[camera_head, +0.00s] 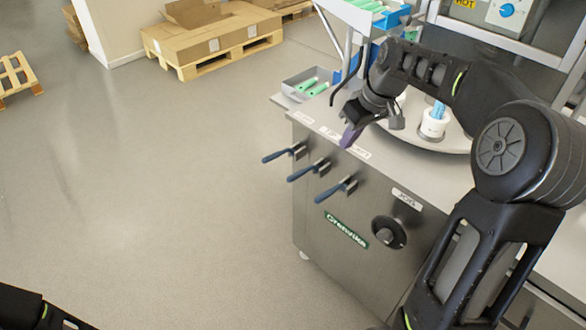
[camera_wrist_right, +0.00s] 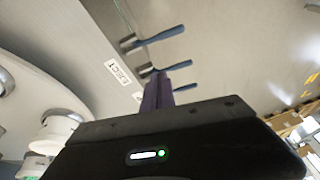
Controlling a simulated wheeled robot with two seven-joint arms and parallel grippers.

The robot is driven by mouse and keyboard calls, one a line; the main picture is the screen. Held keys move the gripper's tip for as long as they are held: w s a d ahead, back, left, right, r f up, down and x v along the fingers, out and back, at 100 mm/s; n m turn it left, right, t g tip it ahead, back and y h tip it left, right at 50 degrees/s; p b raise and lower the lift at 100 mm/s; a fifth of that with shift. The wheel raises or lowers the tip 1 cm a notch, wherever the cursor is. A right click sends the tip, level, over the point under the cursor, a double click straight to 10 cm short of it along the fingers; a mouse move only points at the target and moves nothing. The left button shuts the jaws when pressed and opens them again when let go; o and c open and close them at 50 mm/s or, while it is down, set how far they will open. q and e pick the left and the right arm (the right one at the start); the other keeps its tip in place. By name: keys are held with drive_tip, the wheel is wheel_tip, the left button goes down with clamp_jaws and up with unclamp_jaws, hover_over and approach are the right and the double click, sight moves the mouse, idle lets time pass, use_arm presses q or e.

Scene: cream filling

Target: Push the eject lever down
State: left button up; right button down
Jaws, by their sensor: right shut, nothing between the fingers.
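Three levers with blue handles stick out of the steel cabinet's front. The eject lever (camera_head: 336,190) seems to be the one on the right in the head view, under a label that is hard to read there. It seems to be the top lever in the wrist view (camera_wrist_right: 158,36), near a label that appears to read EJECT (camera_wrist_right: 118,72). My right gripper (camera_head: 350,137) is shut and empty, its purple fingers above the levers by the cabinet's top edge. The fingers also show in the wrist view (camera_wrist_right: 157,92), apart from the eject lever. My left gripper is out of view.
The middle lever (camera_head: 310,170) and left lever (camera_head: 284,152) stand close beside it. A round knob (camera_head: 388,232) is lower right on the cabinet front. A turntable (camera_head: 408,142) with a white cup (camera_head: 434,122) is on top. The floor in front is clear.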

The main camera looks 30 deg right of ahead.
sight(326, 194)
drive_tip(key=s+a+n+g, duration=0.1)
drive_tip(key=s, duration=0.1)
drive_tip(key=shift+s+a+n+g+y, duration=0.35)
drive_tip(key=shift+s+n+g+y, duration=0.05)
drive_tip(key=p+x, duration=0.1)
drive_tip(key=x, duration=1.3)
drive_tip(key=shift+f, duration=0.1)
